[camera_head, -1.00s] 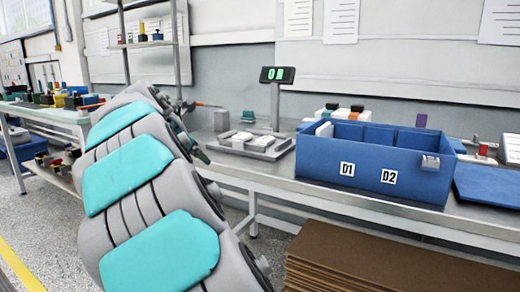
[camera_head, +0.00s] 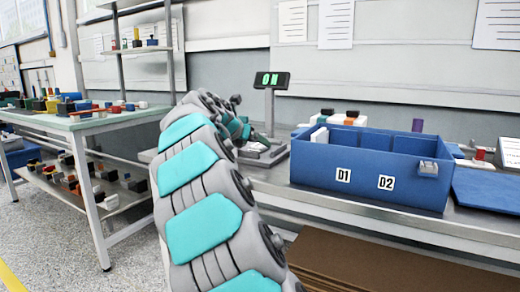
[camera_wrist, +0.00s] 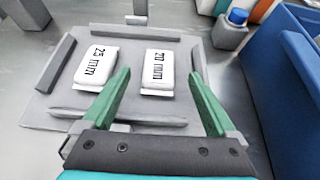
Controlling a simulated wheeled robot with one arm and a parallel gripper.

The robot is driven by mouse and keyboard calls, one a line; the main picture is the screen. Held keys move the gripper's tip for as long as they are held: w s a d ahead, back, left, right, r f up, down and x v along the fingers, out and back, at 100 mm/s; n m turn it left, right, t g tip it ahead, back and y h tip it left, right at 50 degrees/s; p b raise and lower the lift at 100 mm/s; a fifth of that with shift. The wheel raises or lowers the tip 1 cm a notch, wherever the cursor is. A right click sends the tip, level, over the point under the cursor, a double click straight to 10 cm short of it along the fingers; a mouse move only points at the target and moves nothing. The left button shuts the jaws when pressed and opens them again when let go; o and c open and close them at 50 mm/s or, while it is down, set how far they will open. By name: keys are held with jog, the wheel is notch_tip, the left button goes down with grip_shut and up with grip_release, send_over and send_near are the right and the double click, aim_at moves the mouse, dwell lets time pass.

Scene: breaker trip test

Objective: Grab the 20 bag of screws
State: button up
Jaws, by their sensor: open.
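Two white bags lie side by side on a grey scale tray in the wrist view. The right one, the 20 mm bag (camera_wrist: 158,72), is labelled "20 mm"; the left one, the 25 mm bag (camera_wrist: 96,66), reads "25 mm". My gripper (camera_wrist: 158,76) is open and empty, with its green fingers on either side of the 20 mm bag's near end as seen from the wrist. I cannot tell the height gap. In the head view my arm hides the bags and most of the tray (camera_head: 270,157).
A display (camera_head: 272,79) stands on a post behind the tray. A blue bin (camera_head: 318,182) marked D1 and D2 stands close on the right, beside a blue-capped container (camera_wrist: 232,28). A low raised rim (camera_wrist: 118,116) edges the tray.

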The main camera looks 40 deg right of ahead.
aim_at(259, 145)
jog(key=x, duration=0.3)
jog(key=shift+w+d, duration=0.15)
jog(key=shift+d, duration=0.1)
grip_shut()
dwell(0.6)
